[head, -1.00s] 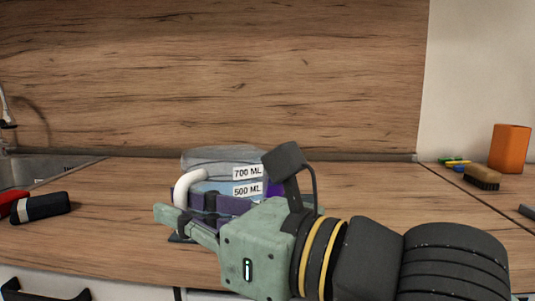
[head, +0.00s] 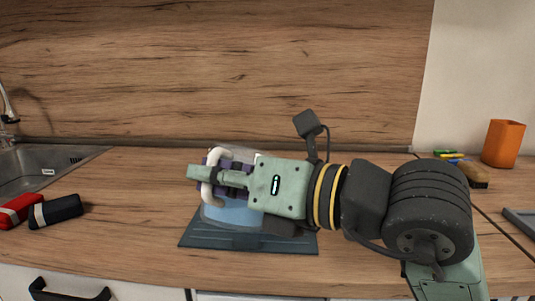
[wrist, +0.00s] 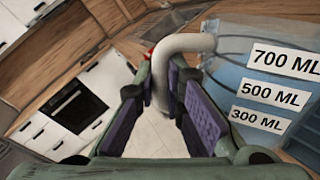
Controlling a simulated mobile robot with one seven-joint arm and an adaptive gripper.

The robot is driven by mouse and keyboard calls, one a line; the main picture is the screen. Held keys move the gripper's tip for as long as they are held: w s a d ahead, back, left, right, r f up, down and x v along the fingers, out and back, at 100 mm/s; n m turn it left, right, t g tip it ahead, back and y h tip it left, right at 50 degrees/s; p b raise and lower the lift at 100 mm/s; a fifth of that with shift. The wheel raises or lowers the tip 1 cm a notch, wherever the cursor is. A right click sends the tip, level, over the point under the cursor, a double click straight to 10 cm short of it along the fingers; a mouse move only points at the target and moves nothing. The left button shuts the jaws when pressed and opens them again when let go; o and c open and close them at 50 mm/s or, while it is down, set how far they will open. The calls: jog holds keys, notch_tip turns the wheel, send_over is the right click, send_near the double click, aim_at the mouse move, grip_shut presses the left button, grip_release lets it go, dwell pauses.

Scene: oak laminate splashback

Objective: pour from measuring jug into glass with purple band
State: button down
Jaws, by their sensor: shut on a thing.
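My gripper (head: 217,176) is shut on the white handle of the clear measuring jug (head: 232,213). The jug holds bluish liquid, and my gripper and wrist cover much of it in the head view. In the wrist view, the handle passes between the purple pads of my gripper (wrist: 160,100), and the jug (wrist: 270,90) shows 700, 500 and 300 ML labels. The jug is over a dark blue mat (head: 200,237); whether it touches the mat I cannot tell. The glass with the purple band cannot be made out and may be hidden behind my gripper.
A sink (head: 40,172) is at the left, with a red case (head: 15,210) and a black case (head: 56,211) before it. The counter behind the mat looks clear.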

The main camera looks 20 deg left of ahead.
jog(key=shift+w+r+m+g+p, duration=0.15)
jog(key=shift+w+r+m+p, duration=0.75)
jog(key=shift+p, duration=0.5)
jog(key=shift+w+r+m+g+p, duration=0.15)
jog(key=shift+w+r+m+p, duration=0.4)
jog(key=shift+r+p, duration=0.7)
dwell(5.4)
